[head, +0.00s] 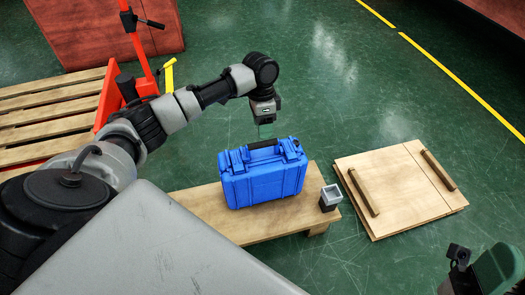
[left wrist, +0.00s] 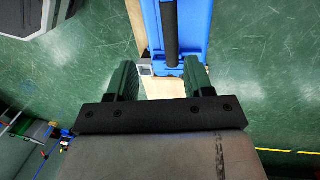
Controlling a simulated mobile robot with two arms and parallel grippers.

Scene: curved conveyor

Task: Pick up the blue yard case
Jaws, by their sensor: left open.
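The blue case (head: 265,178) stands upright on a low wooden bench (head: 205,205), with its dark carry handle (head: 263,144) on top. My left gripper (head: 266,131) is open and points down, just above the handle in the head view. In the left wrist view the two dark green fingers of this gripper (left wrist: 160,78) are apart with nothing held between them. The blue case (left wrist: 196,28) and its black handle (left wrist: 170,32) lie ahead of them, nearer the right finger. Whether a finger touches the case cannot be told.
A small grey open-topped box (head: 330,196) stands at the bench's right end. A wooden panel with two bars (head: 405,190) lies on the green floor to the right. Wooden pallets (head: 45,115) and an orange pallet jack (head: 113,97) are at left. A green-and-black object (head: 495,270) is at lower right.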

